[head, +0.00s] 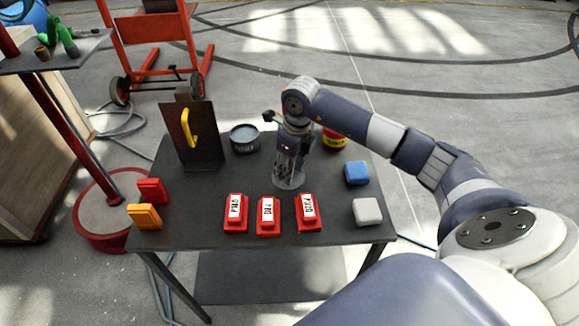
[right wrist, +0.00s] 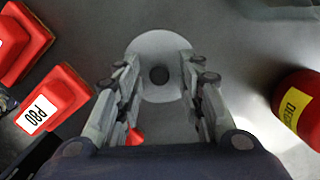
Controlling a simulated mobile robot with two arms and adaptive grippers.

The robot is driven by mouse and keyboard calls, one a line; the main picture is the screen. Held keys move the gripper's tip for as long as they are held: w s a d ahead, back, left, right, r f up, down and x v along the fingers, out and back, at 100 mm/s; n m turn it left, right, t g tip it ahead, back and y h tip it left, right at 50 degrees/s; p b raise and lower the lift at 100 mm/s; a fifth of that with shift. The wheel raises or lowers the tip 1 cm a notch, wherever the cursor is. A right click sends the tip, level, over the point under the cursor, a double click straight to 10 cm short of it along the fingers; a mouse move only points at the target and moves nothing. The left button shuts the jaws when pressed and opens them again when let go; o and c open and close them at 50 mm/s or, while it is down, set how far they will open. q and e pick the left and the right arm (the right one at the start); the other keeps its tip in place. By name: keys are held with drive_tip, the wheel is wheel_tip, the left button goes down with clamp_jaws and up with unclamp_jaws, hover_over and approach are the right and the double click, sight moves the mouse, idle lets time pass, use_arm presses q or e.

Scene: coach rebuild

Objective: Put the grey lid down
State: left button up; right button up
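The grey lid (head: 289,184) is a round, light grey disc, lying on the dark table as far as I can tell. It also shows in the right wrist view (right wrist: 160,42) with a small dark round knob at its middle. My right gripper (head: 290,170) points down over the lid. In the right wrist view its fingers (right wrist: 160,62) are wide apart, one on each side of the knob, with clear space around it. The fingers cover parts of the lid's sides. My left gripper is in neither view.
A round grey tin (head: 244,138) stands behind left, by a dark upright panel with a yellow handle (head: 190,128). Labelled red blocks (head: 268,215) line the front. A red-and-yellow can (head: 335,138), blue block (head: 357,172) and white block (head: 367,211) are to the right.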

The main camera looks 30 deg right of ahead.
sight(294, 179)
drive_tip(key=shift+r, duration=0.25)
wheel_tip(294, 179, up, 12)
drive_tip(key=s+b, duration=0.1)
drive_tip(key=shift+s+d, duration=0.2)
drive_tip(key=shift+d, duration=0.1)
drive_tip(key=shift+f, duration=0.2)
